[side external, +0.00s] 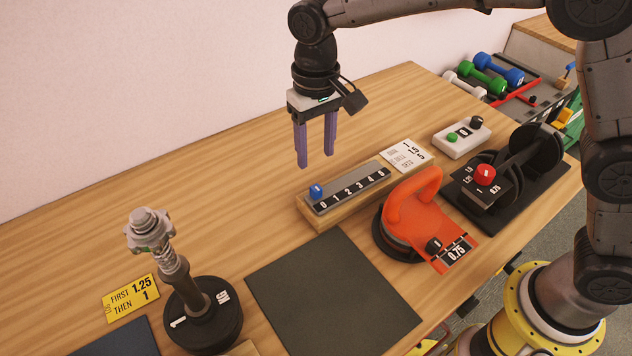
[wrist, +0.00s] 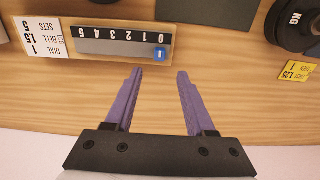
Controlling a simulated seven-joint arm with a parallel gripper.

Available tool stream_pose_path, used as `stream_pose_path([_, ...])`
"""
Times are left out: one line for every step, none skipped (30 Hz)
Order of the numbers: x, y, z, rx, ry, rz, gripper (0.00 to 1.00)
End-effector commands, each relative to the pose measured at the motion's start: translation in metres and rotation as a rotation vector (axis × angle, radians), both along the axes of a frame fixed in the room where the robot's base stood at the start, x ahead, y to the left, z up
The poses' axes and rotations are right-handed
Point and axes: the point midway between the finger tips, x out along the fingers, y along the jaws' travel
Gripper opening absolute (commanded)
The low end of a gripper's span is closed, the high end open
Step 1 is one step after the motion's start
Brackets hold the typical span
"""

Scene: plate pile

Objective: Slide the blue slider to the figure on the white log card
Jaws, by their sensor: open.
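The blue slider (side external: 316,191) sits at the 0 end of a wooden block with a dark scale (side external: 352,190) numbered 0 to 5. In the wrist view the slider (wrist: 160,55) lies beside the 0 mark, just beyond my fingertips. The white log card (side external: 407,155) lies by the high-number end of the block. In the wrist view the card (wrist: 44,38) reads dial 1, to bell 1.5, sets 5, upside down. My gripper (side external: 316,160) has purple fingers apart and empty, above the table near the slider; it also shows in the wrist view (wrist: 160,71).
An orange kettlebell-like handle (side external: 412,205) stands just right of the block. A white button box (side external: 462,137) and a black dial device (side external: 510,170) are farther right. A spring-collar post (side external: 185,290), yellow card (side external: 130,298) and dark mat (side external: 333,295) lie nearer. Table left of the block is clear.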

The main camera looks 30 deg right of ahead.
Motion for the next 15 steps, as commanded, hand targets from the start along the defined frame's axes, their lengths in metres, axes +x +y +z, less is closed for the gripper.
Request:
stream_pose_path([-0.001, -0.001, -0.012, -0.003, 0.005, 0.000, 0.55])
stream_pose_path([-0.001, -0.001, -0.018, -0.002, 0.004, 0.000, 0.55])
stream_pose_path([-0.001, -0.001, -0.026, -0.003, 0.005, 0.000, 0.55])
stream_pose_path([-0.001, -0.001, -0.032, -0.003, 0.006, 0.000, 0.55])
stream_pose_path([-0.001, -0.001, -0.038, -0.002, 0.005, 0.000, 0.55])
stream_pose_path([-0.001, -0.001, -0.045, -0.003, 0.005, 0.000, 0.55])
stream_pose_path([-0.001, -0.001, -0.050, -0.002, 0.004, 0.000, 0.55])
stream_pose_path([-0.001, -0.001, -0.056, -0.002, 0.004, 0.000, 0.55])
stream_pose_path([-0.001, -0.001, -0.062, -0.002, 0.004, -0.001, 0.55])
stream_pose_path([-0.001, -0.001, -0.066, -0.002, 0.004, -0.001, 0.55])
stream_pose_path([-0.001, -0.001, -0.070, -0.001, 0.003, -0.001, 0.55])
stream_pose_path([-0.001, -0.001, -0.075, -0.001, 0.002, -0.001, 0.55])
stream_pose_path([0.000, -0.001, -0.078, -0.001, 0.001, -0.001, 0.55])
stream_pose_path([0.000, -0.001, -0.081, -0.001, 0.001, -0.001, 0.55])
stream_pose_path([0.000, -0.001, -0.084, -0.001, 0.002, -0.001, 0.55])
